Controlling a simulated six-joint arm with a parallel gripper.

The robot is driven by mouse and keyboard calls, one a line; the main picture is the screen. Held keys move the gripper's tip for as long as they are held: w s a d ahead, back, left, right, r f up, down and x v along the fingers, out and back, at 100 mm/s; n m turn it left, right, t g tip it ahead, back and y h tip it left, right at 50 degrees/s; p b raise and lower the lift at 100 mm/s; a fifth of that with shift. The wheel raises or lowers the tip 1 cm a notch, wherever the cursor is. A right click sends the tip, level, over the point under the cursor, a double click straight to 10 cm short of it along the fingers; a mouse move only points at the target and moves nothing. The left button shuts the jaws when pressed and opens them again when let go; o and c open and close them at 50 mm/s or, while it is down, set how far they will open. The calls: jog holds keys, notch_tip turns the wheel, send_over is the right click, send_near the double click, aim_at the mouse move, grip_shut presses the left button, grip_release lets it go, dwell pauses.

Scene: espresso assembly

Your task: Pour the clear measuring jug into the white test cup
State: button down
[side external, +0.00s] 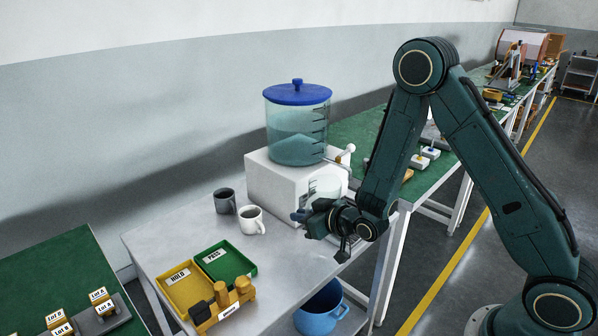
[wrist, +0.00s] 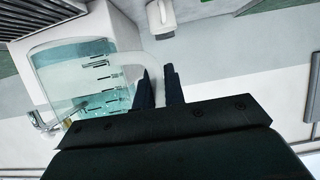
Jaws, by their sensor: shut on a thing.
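The clear measuring jug (wrist: 75,75) fills the left of the wrist view, with dark graduation marks and teal liquid inside. My gripper (wrist: 160,75) is shut on its pale handle. In the side view, my gripper (side external: 299,216) is in front of the white box, and the jug (side external: 326,183) shows faintly behind it, partly hidden. The white test cup (side external: 251,220) stands upright on the table, left of my gripper and apart from it. A white cup (wrist: 161,18) also shows at the top of the wrist view.
A dark grey cup (side external: 225,201) stands beside the white cup. A blue-lidded tank (side external: 297,125) sits on the white box (side external: 272,188). Yellow HOLD (side external: 188,291) and green PASS (side external: 226,263) trays lie at the front. A blue bucket (side external: 321,312) is below the table edge.

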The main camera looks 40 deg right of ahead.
jog(key=shift+s+d, duration=0.35)
jog(key=w+a+n+y, duration=0.1)
jog(key=w+a, duration=0.5)
jog(key=a, duration=0.5)
jog(key=w+a+n+y, duration=0.1)
jog(key=w+a, duration=0.5)
jog(key=a, duration=0.6)
jog(key=shift+w+f+n+y, duration=0.25)
jog(key=shift+n+y, duration=0.15)
jog(key=shift+y, duration=0.3)
jog(key=shift+g, duration=0.3)
jog(key=d+m, duration=0.1)
jog(key=w+d+m+g+y, duration=0.1)
jog(key=shift+d+f+m+y, duration=0.1)
jog(key=shift+f+m+y, duration=0.1)
jog(key=shift+m+y, duration=0.15)
